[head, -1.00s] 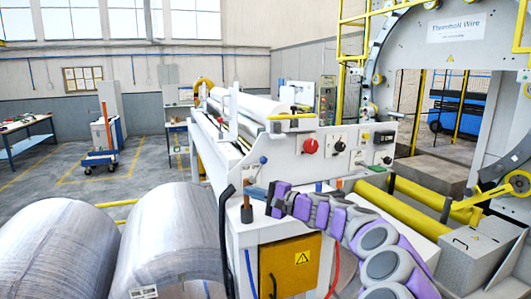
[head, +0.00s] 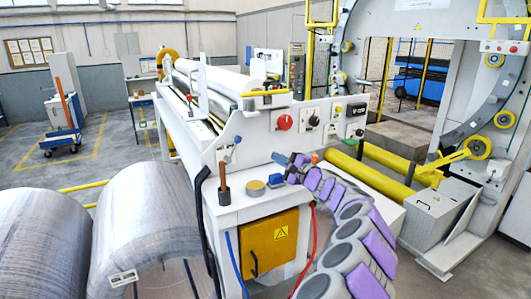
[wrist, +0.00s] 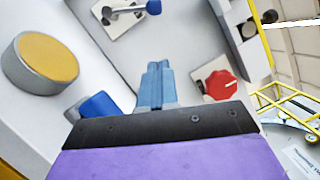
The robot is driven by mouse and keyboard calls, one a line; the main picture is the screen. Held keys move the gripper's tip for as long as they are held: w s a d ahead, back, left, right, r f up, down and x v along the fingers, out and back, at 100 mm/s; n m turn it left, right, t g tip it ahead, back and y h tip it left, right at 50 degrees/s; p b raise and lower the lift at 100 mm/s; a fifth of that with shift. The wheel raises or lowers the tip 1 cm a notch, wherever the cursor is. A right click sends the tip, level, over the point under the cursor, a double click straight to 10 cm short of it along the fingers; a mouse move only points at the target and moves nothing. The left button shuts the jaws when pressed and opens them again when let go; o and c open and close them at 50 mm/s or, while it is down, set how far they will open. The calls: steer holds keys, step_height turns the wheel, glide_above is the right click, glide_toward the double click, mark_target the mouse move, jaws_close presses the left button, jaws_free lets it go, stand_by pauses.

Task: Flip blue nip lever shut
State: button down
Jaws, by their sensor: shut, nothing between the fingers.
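The blue nip lever (head: 237,140) is small, with a blue ball end, on the white end panel of the machine. In the head view its ball points up. In the wrist view the lever (wrist: 153,7) shows at the top edge, its short arm running from a pale plate to the blue ball. My gripper (head: 279,158) is right of the lever and a little lower in the head view, apart from it. In the wrist view the blue fingers of my gripper (wrist: 156,68) are together and empty, below the lever.
A red knob (head: 282,121) sits on the panel right of the lever. Below, on the white top, are a dark cup of tools (head: 224,196), a yellow-topped round tin (head: 256,187) and a blue block (head: 276,181). Silver coils (head: 150,215) lie at the left.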

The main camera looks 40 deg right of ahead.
steer(key=w+a+r, duration=0.1)
steer(key=w, duration=0.4)
steer(key=w+a+r+p, duration=0.1)
steer(key=w+a, duration=0.1)
steer(key=w, duration=0.4)
steer(key=shift+w+a+r, duration=0.25)
steer(key=shift+w+r, duration=0.05)
steer(key=w+a+r+n+g+b, duration=0.2)
steer(key=a+n+g+b, duration=0.1)
steer(key=a+n+b, duration=0.5)
steer(key=shift+a+r+n, duration=0.3)
steer(key=shift+r+n, duration=0.05)
steer(key=shift+n, duration=0.55)
steer(key=shift+a, duration=0.1)
stand_by(0.6)
